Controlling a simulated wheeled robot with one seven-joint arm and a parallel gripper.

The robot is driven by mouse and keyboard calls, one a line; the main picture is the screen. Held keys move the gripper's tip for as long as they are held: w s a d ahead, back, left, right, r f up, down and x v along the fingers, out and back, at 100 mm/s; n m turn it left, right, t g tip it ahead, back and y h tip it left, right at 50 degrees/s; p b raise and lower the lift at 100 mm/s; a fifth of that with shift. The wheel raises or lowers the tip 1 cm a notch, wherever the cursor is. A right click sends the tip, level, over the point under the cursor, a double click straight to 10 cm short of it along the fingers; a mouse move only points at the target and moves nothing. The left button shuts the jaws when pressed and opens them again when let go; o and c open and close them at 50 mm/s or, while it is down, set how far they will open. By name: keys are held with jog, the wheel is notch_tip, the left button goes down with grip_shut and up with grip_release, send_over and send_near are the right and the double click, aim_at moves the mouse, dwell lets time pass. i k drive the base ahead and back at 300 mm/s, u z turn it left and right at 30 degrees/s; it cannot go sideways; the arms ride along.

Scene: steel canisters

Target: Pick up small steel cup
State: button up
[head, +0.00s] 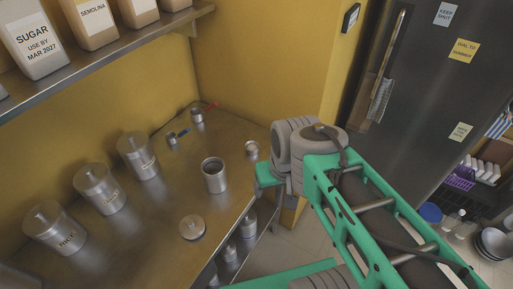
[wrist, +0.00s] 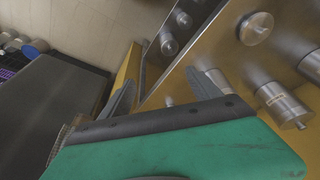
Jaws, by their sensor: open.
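A small steel cup (head: 252,150) stands on the steel counter (head: 135,225) near its right edge, just left of my arm in the head view. A small metal piece that looks like this cup (wrist: 168,101) shows between the finger bases in the wrist view. My gripper (wrist: 161,73) is open, with its two grey fingers apart and nothing held between them. The fingers are hidden behind my arm in the head view. The cup looks apart from both fingers; its exact distance is hard to tell.
An open steel canister (head: 214,178) stands left of the cup, with a lid (head: 192,227) lying nearer. Several lidded canisters (head: 101,188) line the wall. Small metal pieces with blue (head: 184,132) and red (head: 211,106) handles lie behind. A dark fridge (head: 420,100) stands right.

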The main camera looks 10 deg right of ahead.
aim_at(252, 146)
jog(key=u, duration=2.1)
jog(key=k, duration=0.7)
jog(key=z, duration=0.6)
jog(key=i, duration=0.4)
jog(key=z, duration=0.05)
